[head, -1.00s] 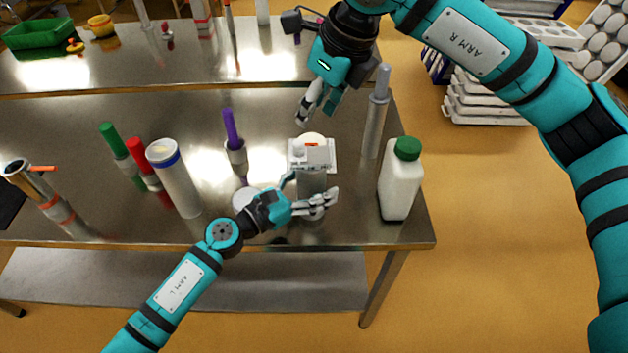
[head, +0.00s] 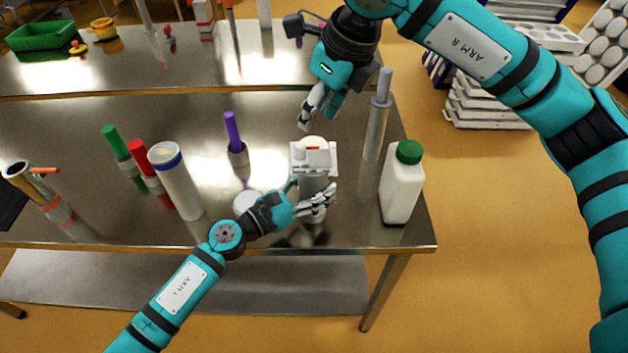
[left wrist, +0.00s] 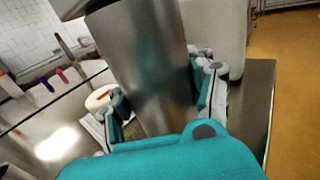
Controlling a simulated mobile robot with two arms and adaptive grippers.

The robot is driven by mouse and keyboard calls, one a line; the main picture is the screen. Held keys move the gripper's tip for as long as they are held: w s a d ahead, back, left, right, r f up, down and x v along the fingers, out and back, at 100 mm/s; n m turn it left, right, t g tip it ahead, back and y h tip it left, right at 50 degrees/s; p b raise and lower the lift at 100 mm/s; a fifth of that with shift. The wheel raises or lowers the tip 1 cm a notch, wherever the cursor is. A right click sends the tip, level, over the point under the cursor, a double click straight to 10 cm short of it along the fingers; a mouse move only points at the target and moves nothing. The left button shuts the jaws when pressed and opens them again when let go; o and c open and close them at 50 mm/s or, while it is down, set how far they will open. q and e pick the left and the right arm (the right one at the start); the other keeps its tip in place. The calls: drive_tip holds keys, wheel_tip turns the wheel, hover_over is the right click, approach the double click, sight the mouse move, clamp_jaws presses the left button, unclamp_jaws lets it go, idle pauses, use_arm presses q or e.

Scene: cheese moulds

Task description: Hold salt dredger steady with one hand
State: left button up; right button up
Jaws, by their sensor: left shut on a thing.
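The salt dredger (head: 311,187) appears to be the upright metal cylinder near the front right of the steel table; I cannot tell its top apart from the white item behind it. My left gripper (head: 312,203) is shut on its side, with fingers around the body. In the left wrist view the shiny cylinder (left wrist: 150,70) fills the space between the fingers (left wrist: 160,100), tilted in the picture; its top is cut off. My right gripper (head: 320,115) hangs above and behind it, empty, its fingers apart.
A white bottle with green cap (head: 402,185) stands close on the right, a grey-topped tube (head: 376,125) behind it. A white item with an orange mark (head: 313,158) is just behind the dredger. Left are a purple-handled tool (head: 233,135) and a white cylinder (head: 177,180). The table edge is near.

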sight(302, 145)
drive_tip(key=shift+o, duration=0.5)
drive_tip(key=a+f+n+g, duration=0.1)
drive_tip(key=f+n, duration=0.1)
drive_tip(key=f, duration=0.1)
drive_tip(key=w+a+f+n+y, duration=0.1)
drive_tip(key=f+n, duration=0.2)
drive_tip(key=w+f+n+g, duration=0.1)
drive_tip(key=f+n, duration=0.2)
drive_tip(key=shift+w+a+f+g, duration=0.15)
drive_tip(key=shift+a+f+g, duration=0.15)
drive_tip(key=shift+a, duration=0.1)
